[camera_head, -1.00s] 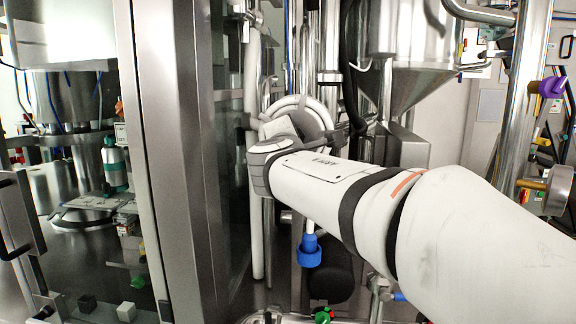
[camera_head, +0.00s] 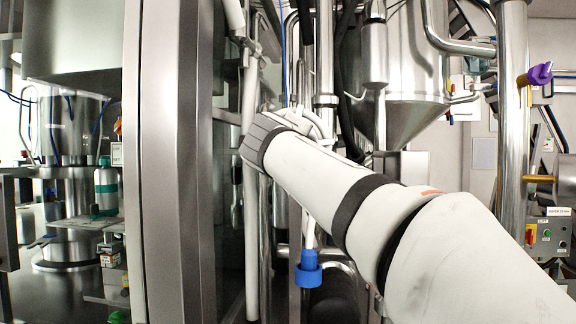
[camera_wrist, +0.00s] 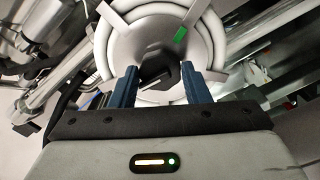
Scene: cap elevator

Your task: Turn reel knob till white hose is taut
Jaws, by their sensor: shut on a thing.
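In the wrist view, my gripper (camera_wrist: 157,78) has its two blue fingers on either side of the dark reel knob (camera_wrist: 162,72) and is shut on it. The reel (camera_wrist: 150,38) is a pale grey disc around the knob, with a small green mark. White hose (camera_wrist: 216,40) lies coiled around it. In the head view, my arm hides the knob, the gripper and most of the reel. A bit of coiled hose (camera_head: 322,122) shows above my arm. A white hose end hangs below it to a blue fitting (camera_head: 308,270).
A steel-framed glass cabinet (camera_head: 165,180) stands close on the left. Vertical pipes (camera_head: 325,60) and a steel hopper (camera_head: 410,90) stand behind my arm. A thick pipe with a purple knob (camera_head: 540,73) and a control box (camera_head: 548,238) are on the right.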

